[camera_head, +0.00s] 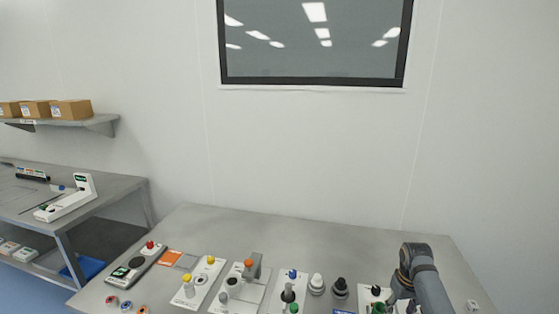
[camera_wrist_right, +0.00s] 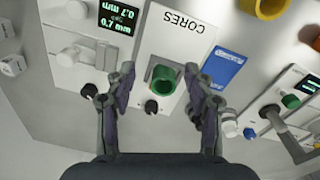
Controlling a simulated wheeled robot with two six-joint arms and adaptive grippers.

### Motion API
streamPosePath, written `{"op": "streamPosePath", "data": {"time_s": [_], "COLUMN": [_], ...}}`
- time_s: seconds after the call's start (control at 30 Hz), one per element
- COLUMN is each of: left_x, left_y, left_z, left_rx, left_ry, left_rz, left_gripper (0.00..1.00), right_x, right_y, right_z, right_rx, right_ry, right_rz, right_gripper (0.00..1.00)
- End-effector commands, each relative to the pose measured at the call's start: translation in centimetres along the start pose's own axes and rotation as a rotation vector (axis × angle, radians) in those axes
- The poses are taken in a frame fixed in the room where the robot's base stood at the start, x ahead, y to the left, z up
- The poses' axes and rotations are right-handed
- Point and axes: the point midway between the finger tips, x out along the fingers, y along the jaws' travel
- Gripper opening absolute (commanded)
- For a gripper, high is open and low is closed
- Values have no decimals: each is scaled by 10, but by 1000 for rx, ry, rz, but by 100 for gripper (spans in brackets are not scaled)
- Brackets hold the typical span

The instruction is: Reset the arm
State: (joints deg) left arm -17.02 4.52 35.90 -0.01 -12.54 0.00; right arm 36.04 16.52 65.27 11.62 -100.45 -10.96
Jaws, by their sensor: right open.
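My right arm reaches down over the right part of the table in the head view, and its gripper (camera_head: 402,301) is partly cut off at the bottom edge. In the right wrist view the right gripper (camera_wrist_right: 160,76) is open, with its two fingers apart. Between and beyond them is a white station marked CORES (camera_wrist_right: 176,35), with a green ring-shaped piece (camera_wrist_right: 163,79) on it. No object is held between the fingers. I cannot tell whether the fingers touch the station. My left gripper is not in view.
The steel table (camera_head: 310,228) carries several white stations with knobs along its front; its back strip is clear. A blue card (camera_wrist_right: 224,69) lies beside the CORES station. A side bench (camera_head: 112,188) stands left, below a shelf (camera_head: 70,122) with cardboard boxes.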

Motion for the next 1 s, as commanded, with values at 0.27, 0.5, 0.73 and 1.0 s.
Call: {"op": "streamPosePath", "data": {"time_s": [0.27, 0.5, 0.73, 1.0], "left_x": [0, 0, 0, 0], "left_y": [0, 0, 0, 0], "left_z": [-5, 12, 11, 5], "left_rx": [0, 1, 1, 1], "left_ry": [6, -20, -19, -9], "left_rz": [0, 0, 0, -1], "left_gripper": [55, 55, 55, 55], "right_x": [36, 55, 43, 13], "right_y": [-31, -73, -106, -125], "right_z": [44, 116, 184, 238], "right_rx": [-35, -62, -57, -33], "right_ry": [45, 120, 198, 261], "right_rz": [48, 74, 74, 64], "right_gripper": [54, 54, 54, 54]}}
